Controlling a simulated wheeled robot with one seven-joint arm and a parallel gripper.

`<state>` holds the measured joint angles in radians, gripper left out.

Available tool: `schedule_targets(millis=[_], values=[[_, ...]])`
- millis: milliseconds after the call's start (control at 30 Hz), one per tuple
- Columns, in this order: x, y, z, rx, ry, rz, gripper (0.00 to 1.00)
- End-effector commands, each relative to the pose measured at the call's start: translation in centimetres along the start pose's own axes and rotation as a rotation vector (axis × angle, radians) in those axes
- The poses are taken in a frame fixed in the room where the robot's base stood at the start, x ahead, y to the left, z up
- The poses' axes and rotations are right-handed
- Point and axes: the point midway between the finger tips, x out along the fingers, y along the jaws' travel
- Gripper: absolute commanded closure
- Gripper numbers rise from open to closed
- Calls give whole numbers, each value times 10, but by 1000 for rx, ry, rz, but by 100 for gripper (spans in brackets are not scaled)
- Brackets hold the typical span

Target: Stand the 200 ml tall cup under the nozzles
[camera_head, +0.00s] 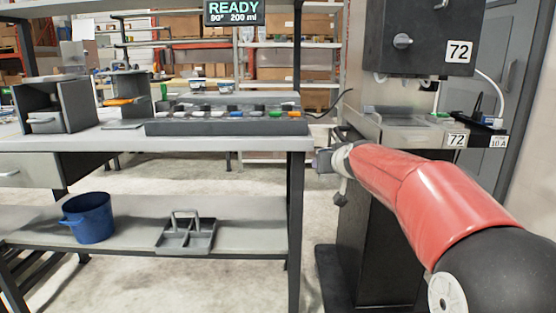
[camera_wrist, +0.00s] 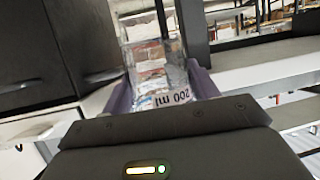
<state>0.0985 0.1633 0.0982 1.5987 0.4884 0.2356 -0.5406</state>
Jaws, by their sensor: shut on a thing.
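A clear cup (camera_wrist: 158,62) with "200 ml" printed on it shows in the wrist view. The print reads upside down there. My gripper (camera_wrist: 160,84) is shut on it, with one purple finger on each side. In the head view my gripper (camera_head: 326,161) is at the end of the red arm, left of the dispenser and near the right end of the workbench; the cup cannot be made out there. The dark dispenser (camera_head: 423,22), marked 72, stands at the right. Its nozzles (camera_head: 380,78) hang above a metal shelf (camera_head: 398,129).
A sign (camera_head: 233,12) reads READY, 90°, 200 ml. The workbench (camera_head: 218,145) holds a long dark rack (camera_head: 225,128) with several coloured items. A blue bucket (camera_head: 88,220) and grey caddy (camera_head: 186,236) sit on its lower shelf. The metal shelf looks mostly clear.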

Motion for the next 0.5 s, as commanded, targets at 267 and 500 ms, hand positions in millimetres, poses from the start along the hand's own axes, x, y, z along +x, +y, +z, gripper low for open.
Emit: schedule_targets(millis=[267, 500], values=[[47, 22, 93, 42, -7, 104, 66], [68, 27, 184, 59, -9, 143, 66]])
